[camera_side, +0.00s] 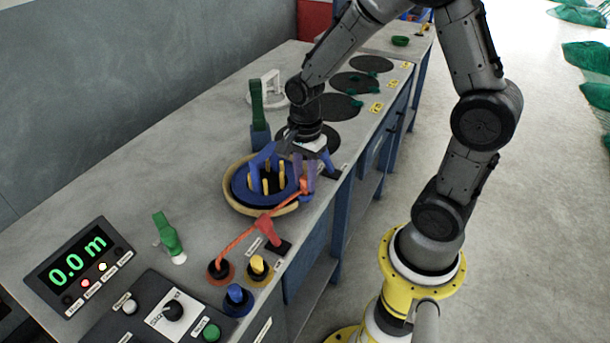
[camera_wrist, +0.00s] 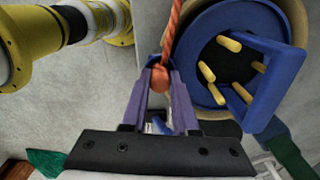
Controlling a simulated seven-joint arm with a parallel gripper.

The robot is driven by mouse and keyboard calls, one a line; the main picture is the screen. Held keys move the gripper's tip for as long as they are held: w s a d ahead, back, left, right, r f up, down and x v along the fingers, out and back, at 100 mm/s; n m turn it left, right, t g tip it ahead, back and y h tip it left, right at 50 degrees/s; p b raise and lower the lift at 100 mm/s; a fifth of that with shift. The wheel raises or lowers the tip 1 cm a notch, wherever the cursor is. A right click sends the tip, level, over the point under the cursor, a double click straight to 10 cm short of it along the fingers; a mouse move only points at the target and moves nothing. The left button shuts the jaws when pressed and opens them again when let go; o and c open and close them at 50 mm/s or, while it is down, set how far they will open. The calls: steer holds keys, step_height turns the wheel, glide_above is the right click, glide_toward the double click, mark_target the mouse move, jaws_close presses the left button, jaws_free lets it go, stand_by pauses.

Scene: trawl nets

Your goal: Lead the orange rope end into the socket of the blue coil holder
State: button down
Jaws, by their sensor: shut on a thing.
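The blue coil holder (camera_side: 240,185) is a blue ring with several upright yellow pegs, set in a tan round base on the bench. In the wrist view the blue holder (camera_wrist: 187,68) is right of my fingers, with a blue bar frame across it. My gripper (camera_side: 304,186), with purple fingers, is at the holder's right rim. It is shut on the orange rope end (camera_wrist: 160,79), which shows between the fingertips (camera_wrist: 160,75). The orange rope (camera_side: 238,241) runs taut from there past a red guide (camera_side: 266,226) to a bench outlet. I cannot make out the socket.
Orange, yellow (camera_side: 258,265) and blue (camera_side: 238,295) outlets sit at the bench's near edge. A control box (camera_side: 155,320) and a display reading 0.0 m (camera_side: 78,262) stand at left. A green-handled tool (camera_side: 257,105) stands behind the holder. Dark discs (camera_side: 341,107) lie farther back.

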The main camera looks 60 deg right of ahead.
steer(key=shift+f, duration=0.2)
steer(key=c, duration=0.6)
jaws_free()
step_height(320, 180, up, 14)
steer(key=shift+f, duration=0.1)
